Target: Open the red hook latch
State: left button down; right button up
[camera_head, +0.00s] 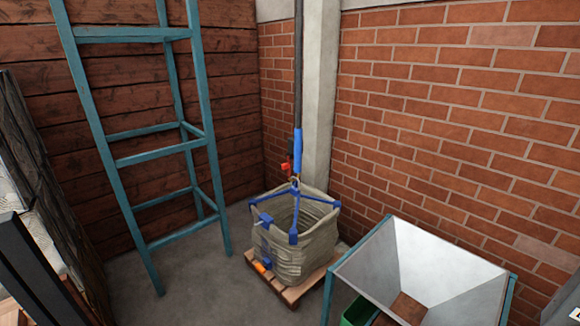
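A small red part (286,167), which looks like the red hook latch, sits low on the left side of a hanging blue rod (298,150). Just below it, a small hook or ring (295,182) meets the blue straps (315,201) of a beige bulk bag (300,256). The latch is too small to tell whether it is open or shut. The bag is open at the top and stands on a wooden pallet (291,293). Neither of my grippers shows in this view.
A teal metal frame (138,158) stands left of the bag. A grey metal hopper (440,262) with teal edges stands at the lower right, close to the pallet. A brick wall (460,110) is behind. Bare floor (205,285) lies left of the pallet.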

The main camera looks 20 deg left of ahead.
aim_at(288, 166)
jog(key=i+j+z, duration=0.15)
jog(key=i+j, duration=0.15)
jog(key=i+j+z, duration=0.15)
jog(key=i+j, duration=0.15)
jog(key=i+j+z, duration=0.15)
jog(key=j, duration=0.35)
jog(key=i+j+z, duration=0.1)
jog(key=i+j, duration=0.25)
jog(key=i+j+z, duration=0.15)
jog(key=j, duration=0.4)
jog(key=i+j+z, duration=0.15)
jog(key=i+j, duration=0.15)
jog(key=j, duration=0.2)
jog(key=i+j+z, duration=0.15)
jog(key=j, duration=0.35)
jog(key=i+j+z, duration=0.15)
jog(key=j, duration=0.35)
jog(key=k+l+z, duration=0.1)
